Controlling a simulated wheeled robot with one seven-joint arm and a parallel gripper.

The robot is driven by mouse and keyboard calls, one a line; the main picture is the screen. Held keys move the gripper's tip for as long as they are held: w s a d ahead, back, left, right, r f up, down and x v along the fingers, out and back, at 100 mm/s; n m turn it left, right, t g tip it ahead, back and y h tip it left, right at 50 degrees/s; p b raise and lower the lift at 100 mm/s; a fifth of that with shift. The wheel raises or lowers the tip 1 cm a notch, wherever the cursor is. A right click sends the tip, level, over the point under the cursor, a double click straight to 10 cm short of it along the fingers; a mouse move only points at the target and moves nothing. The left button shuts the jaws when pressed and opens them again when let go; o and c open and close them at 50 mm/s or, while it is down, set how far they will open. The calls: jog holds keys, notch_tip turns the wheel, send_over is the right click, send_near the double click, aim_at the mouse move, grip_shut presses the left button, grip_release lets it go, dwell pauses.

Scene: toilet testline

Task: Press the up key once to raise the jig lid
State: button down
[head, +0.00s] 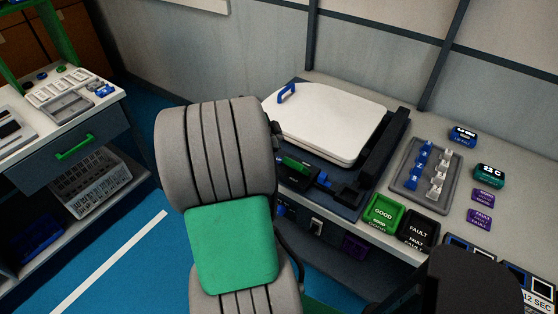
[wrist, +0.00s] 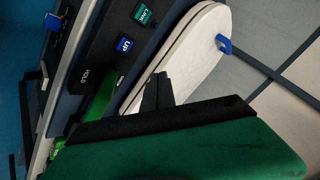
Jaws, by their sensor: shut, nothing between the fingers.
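The jig lid (head: 325,120) is a white rounded panel with a blue handle (head: 288,92), lying flat on the dark jig base in the head view. It also shows in the wrist view (wrist: 185,50). The blue key marked UP (wrist: 124,45) sits on a black key panel beside the lid in the wrist view. A teal key (wrist: 143,13) is farther along that panel. My gripper (wrist: 158,82) is shut and empty, its dark fingers over the lid's near edge, apart from the UP key in the picture. In the head view my arm hides part of the jig front.
Green GOOD (head: 384,212) and black FAULT (head: 418,231) bins stand at the bench front. A grey parts tray (head: 411,183) lies right of the jig. A wall rises behind the bench. Another bench (head: 70,130) is at the left, with open blue floor between.

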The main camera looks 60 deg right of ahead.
aim_at(277, 161)
notch_tip(277, 161, down, 7)
jog(key=b, duration=0.3)
jog(key=shift+r+b, duration=0.1)
jog(key=shift+b, duration=0.25)
jog(key=shift+f+b, duration=0.3)
jog(key=shift+b, duration=0.05)
dwell(1.3)
jog(key=shift+f+b, duration=0.25)
jog(key=shift+b, duration=0.25)
